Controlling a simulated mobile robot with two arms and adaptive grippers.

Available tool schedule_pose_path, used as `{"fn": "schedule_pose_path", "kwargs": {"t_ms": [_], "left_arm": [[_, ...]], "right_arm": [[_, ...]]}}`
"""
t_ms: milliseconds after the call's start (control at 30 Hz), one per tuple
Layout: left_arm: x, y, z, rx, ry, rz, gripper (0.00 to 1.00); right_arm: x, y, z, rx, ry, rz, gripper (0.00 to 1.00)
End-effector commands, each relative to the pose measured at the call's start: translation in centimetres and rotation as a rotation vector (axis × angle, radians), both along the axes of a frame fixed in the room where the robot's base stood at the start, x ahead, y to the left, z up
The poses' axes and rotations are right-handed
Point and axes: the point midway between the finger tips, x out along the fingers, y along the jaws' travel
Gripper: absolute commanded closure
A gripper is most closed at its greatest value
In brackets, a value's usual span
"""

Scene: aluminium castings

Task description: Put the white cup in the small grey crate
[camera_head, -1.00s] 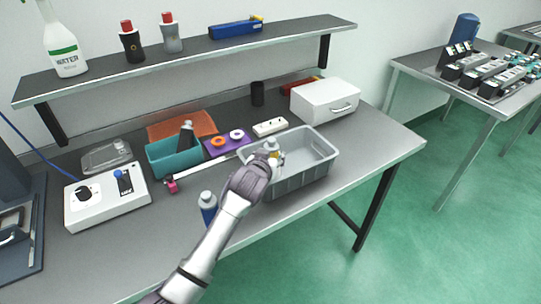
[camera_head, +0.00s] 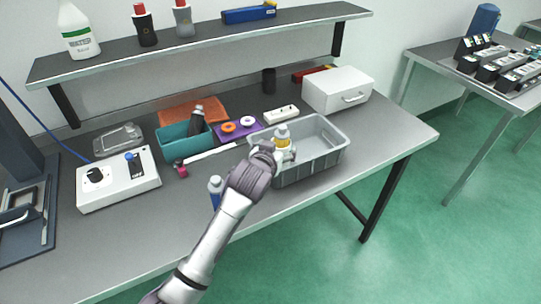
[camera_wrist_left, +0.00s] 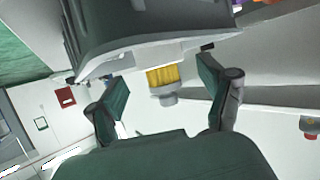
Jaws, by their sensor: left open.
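The grey crate (camera_head: 318,165) stands near the front edge of the table, right of my left gripper. A bottle (camera_head: 282,140) with a yellow band and a grey cap stands upright inside the crate's left part. It also shows upside down in the left wrist view (camera_wrist_left: 163,80), beyond the crate's rim (camera_wrist_left: 150,50). My left gripper (camera_head: 272,152) is at the crate's left rim, near the bottle. In the left wrist view its two fingers (camera_wrist_left: 168,98) are spread with nothing between them. I cannot make out a white cup. My right gripper is out of view.
A blue bottle (camera_head: 215,190) stands close beside my left arm. A shelf (camera_head: 200,42) runs above.

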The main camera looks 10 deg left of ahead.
Motion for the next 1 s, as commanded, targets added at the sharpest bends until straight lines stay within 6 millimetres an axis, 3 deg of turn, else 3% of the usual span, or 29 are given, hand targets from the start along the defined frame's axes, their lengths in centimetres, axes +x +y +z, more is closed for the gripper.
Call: {"fn": "schedule_pose_path", "kwargs": {"t_ms": [200, 400, 1000], "left_arm": [[-4.2, 0.8, 1.6, -0.001, -0.001, -0.001, 0.20], [-6.1, 1.1, 2.5, 0.000, 0.000, 0.001, 0.20], [-6.5, 1.2, 2.7, 0.000, 0.000, 0.001, 0.20]], "right_arm": [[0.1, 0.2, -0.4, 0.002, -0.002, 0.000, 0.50], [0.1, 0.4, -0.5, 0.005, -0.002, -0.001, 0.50], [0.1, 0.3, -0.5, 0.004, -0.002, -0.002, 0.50]]}}
